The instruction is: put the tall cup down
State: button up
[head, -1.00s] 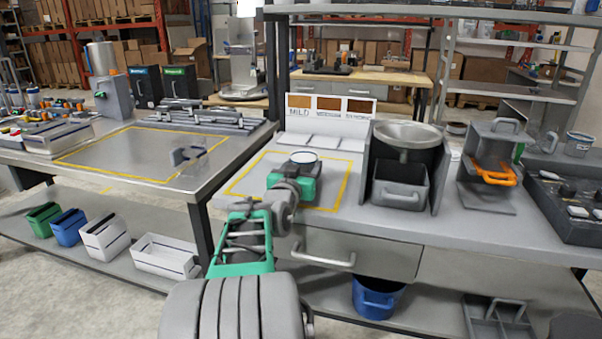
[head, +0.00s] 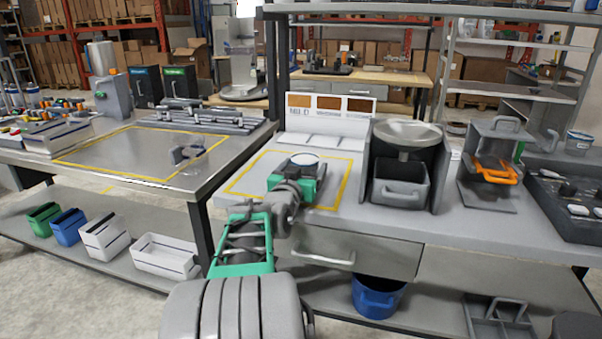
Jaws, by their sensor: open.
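The tall cup (head: 305,159) shows only as a pale round top with a dark rim, inside the yellow outlined square on the right counter. Its body is hidden behind my gripper and wrist. My gripper (head: 302,175), with green and dark jaws, is open with its jaws around the cup. I cannot see the cup's base or whether the jaws touch its sides.
A dispenser with a grey bin (head: 401,194) stands right of the square, beside a stand with an orange handle (head: 496,172). A sign board (head: 328,122) stands behind the square. A drawer (head: 345,253) is below. The left table's outlined area (head: 125,157) is mostly clear.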

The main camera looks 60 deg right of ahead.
jog(key=a, duration=0.4)
jog(key=s+a, duration=0.1)
jog(key=a, duration=0.3)
jog(key=s+a, duration=0.1)
jog(key=a, duration=0.3)
jog(key=shift+r, duration=0.1)
